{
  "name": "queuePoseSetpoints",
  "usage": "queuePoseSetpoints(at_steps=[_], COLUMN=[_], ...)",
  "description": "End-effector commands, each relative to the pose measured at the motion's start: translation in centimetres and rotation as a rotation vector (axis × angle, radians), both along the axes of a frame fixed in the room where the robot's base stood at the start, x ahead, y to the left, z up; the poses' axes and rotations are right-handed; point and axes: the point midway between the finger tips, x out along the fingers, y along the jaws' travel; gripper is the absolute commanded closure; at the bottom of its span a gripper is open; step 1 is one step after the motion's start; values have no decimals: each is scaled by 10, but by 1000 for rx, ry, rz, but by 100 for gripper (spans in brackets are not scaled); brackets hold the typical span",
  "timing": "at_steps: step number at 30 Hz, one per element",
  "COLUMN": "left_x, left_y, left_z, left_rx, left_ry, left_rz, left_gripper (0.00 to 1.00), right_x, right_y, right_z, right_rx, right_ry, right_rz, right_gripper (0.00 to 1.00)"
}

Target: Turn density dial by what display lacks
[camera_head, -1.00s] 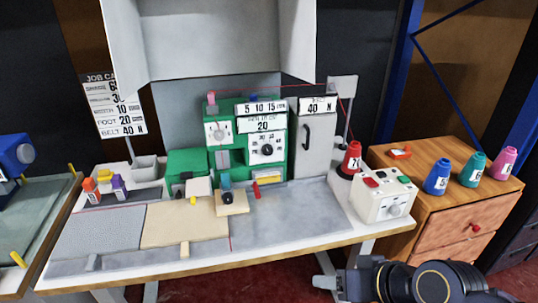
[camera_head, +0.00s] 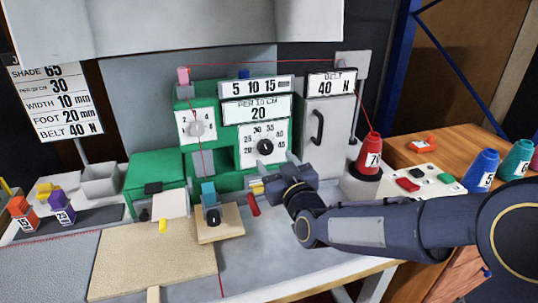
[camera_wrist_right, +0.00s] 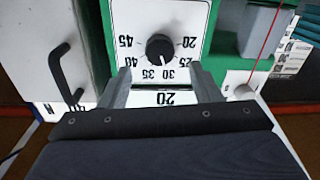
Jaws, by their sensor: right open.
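The density dial (camera_head: 265,146) is a black knob on a white face numbered 20 to 45, on the green machine. The job card (camera_head: 50,100) at the left reads PER 10 CM 30. My right gripper (camera_head: 279,174) is open and empty, below the dial. In the right wrist view its fingers (camera_wrist_right: 162,80) are apart, with the knob beyond their tips. My left gripper is not in view.
A grey cabinet (camera_head: 319,120) with a black handle stands right of the dial. A red lever (camera_head: 253,205) is low on the machine beside my gripper. A red cone (camera_head: 369,156) stands right of the cabinet. A beige rug piece (camera_head: 150,257) lies in front.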

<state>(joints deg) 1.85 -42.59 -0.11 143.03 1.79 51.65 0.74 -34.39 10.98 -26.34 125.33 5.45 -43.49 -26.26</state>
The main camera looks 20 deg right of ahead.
Motion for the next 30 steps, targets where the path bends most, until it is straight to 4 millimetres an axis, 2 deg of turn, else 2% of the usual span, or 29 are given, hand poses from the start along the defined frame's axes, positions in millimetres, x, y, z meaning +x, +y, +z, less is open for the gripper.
queuePoseSetpoints(at_steps=[3, 9, 19, 30], left_x=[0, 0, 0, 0], left_y=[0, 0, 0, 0], left_z=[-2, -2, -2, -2], left_rx=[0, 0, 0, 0], left_ry=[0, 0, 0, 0], left_rz=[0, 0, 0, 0], left_gripper=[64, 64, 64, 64], right_x=[20, 42, 46, 46], right_y=[1, 4, 4, 4], right_z=[-2, -1, -1, -1], right_rx=[-2, 0, 2, 2], right_ry=[3, 2, 3, 3], right_rz=[-1, 1, 1, 1], right_gripper=[43, 43, 43, 87])
